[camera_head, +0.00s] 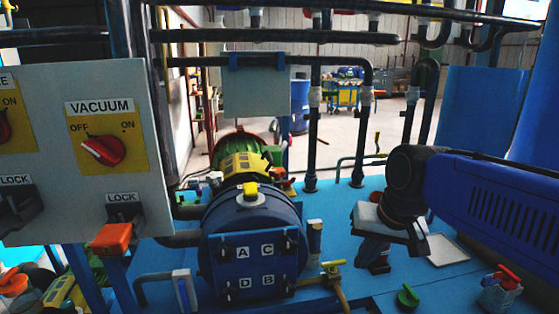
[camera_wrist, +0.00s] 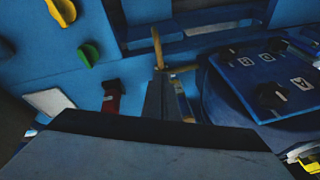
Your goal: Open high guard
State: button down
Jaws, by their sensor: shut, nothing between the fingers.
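No part in view is labelled as the high guard, and I cannot tell which part it is. My gripper (camera_head: 374,262) hangs from the arm at the right of the head view, pointing down over the blue deck (camera_head: 330,215). It looks shut and empty. In the wrist view its fingers (camera_wrist: 160,92) are together at the middle, above the dark gripper body. A yellow valve lever (camera_wrist: 157,45) shows just beyond the fingers. The round blue vessel (camera_head: 252,228), with a plate marked A, B, C and D, stands left of my gripper in the head view.
A grey panel (camera_head: 70,160) with a VACUUM switch (camera_head: 103,150) and an orange LOCK handle (camera_head: 112,238) stands at left. Dark pipes (camera_head: 314,130) rise behind the deck. Near the front right are a green knob (camera_head: 408,296) and a red-handled valve (camera_head: 503,277).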

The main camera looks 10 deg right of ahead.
jog(key=w+a+r+m+g+y, duration=0.15)
jog(key=w+r+m, duration=0.35)
jog(key=w, duration=0.7)
jog(key=w+a+r+m+g+y, duration=0.1)
jog(key=w+r+m+y, duration=0.3)
jog(key=w, duration=0.7)
jog(key=w+a+r+m+g+y, duration=0.1)
jog(key=w+r+m, duration=0.45)
jog(key=w, duration=0.65)
jog(key=x, duration=0.9)
jog(key=shift+s+a+f, duration=0.15)
jog(key=shift+s+a, duration=0.1)
jog(key=shift+s, duration=0.1)
jog(key=shift+a+r, duration=0.5)
jog(key=shift+r, duration=0.4)
jog(key=shift+a+r, duration=0.5)
jog(key=shift+r, duration=0.4)
jog(key=shift+a+r, duration=0.1)
